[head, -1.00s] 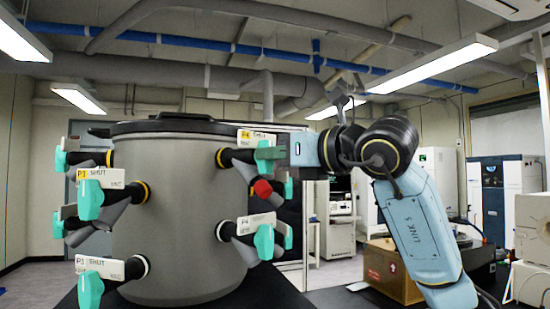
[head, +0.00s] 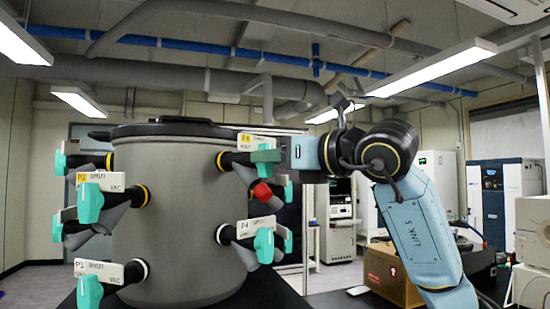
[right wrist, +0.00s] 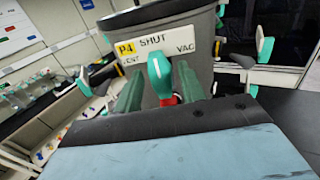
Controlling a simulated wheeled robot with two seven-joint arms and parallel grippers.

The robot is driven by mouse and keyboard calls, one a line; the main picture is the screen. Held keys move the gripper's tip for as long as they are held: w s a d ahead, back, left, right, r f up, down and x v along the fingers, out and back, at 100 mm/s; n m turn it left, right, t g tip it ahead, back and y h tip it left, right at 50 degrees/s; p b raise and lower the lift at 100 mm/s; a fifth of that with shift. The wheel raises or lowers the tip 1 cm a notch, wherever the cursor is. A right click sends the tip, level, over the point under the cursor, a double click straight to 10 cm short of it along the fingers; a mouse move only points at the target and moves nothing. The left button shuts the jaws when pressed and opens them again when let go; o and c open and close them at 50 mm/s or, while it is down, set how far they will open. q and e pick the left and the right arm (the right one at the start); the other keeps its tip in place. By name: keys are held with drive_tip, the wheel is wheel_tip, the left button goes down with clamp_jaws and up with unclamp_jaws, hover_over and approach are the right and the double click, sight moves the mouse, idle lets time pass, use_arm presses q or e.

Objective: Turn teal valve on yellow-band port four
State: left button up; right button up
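The yellow-labelled P4 port (head: 228,160) is on the right side of the grey drum. Its plate (right wrist: 157,46) reads SHUT at the top, VENT at left and VAC at right. In the right wrist view its teal valve handle (right wrist: 160,74) stands upright, pointing toward SHUT. My right gripper (right wrist: 159,94) has its dark green fingers either side of the handle, with gaps visible, so it looks open around it. In the head view the right gripper (head: 265,156) reaches in from the right and largely hides this handle. My left gripper is not in view.
A red-tipped part (head: 262,191) hangs just below the gripper. A white-labelled P4 port with a teal valve (head: 264,245) is lower down. Several other teal valves ring the grey drum (head: 185,220). A cardboard box (head: 388,275) stands at right behind my arm.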

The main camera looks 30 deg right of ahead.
drive_tip(key=b+v, duration=0.3)
drive_tip(key=v, duration=1)
drive_tip(key=shift+s, duration=0.25)
